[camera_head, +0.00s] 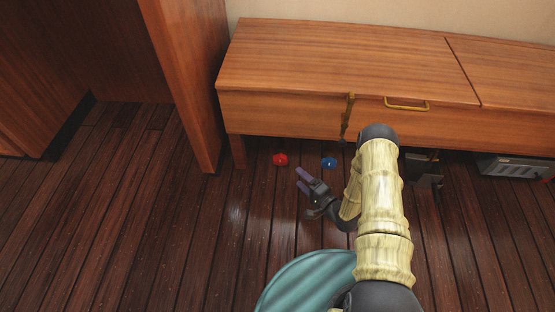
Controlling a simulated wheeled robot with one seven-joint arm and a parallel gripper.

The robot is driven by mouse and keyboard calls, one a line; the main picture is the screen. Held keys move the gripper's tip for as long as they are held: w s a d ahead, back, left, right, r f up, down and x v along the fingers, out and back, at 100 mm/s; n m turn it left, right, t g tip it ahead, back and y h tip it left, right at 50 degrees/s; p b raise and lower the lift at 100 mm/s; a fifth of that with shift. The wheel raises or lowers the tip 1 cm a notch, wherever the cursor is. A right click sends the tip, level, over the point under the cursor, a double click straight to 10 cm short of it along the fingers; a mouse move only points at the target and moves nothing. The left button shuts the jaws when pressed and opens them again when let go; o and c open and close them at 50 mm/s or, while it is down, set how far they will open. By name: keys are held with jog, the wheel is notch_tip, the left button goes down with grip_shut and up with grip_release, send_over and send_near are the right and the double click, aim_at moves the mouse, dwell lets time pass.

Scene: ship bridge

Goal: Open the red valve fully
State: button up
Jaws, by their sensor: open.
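The red valve (280,159) is a small round red piece low under the front edge of the wooden bench, near its left leg. Its turning position is too small to tell. My gripper (301,180) is open and empty, a little in front of the red valve and to its right. Its purple fingers point up and to the left, apart from the valve as far as I can see. A similar blue valve (328,162) sits to the right of the red one.
The wooden bench (330,57) overhangs both valves, with a brass handle (406,104) on its front. A wooden panel (189,80) stands to the left. A grey metal box (510,166) is at the right. The plank floor (120,220) is clear at the left.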

aim_at(277, 157)
jog(key=b+x, duration=0.2)
jog(key=x, duration=0.2)
jog(key=b+x, duration=0.2)
jog(key=x, duration=0.2)
jog(key=b+x, duration=0.3)
jog(key=x, duration=0.2)
jog(key=shift+f, duration=0.25)
jog(key=shift+w+a+r+b, duration=0.1)
jog(key=shift+w+a+b, duration=0.25)
jog(key=shift+w+a, duration=0.1)
jog(key=c, duration=0.9)
jog(key=shift+c, duration=0.2)
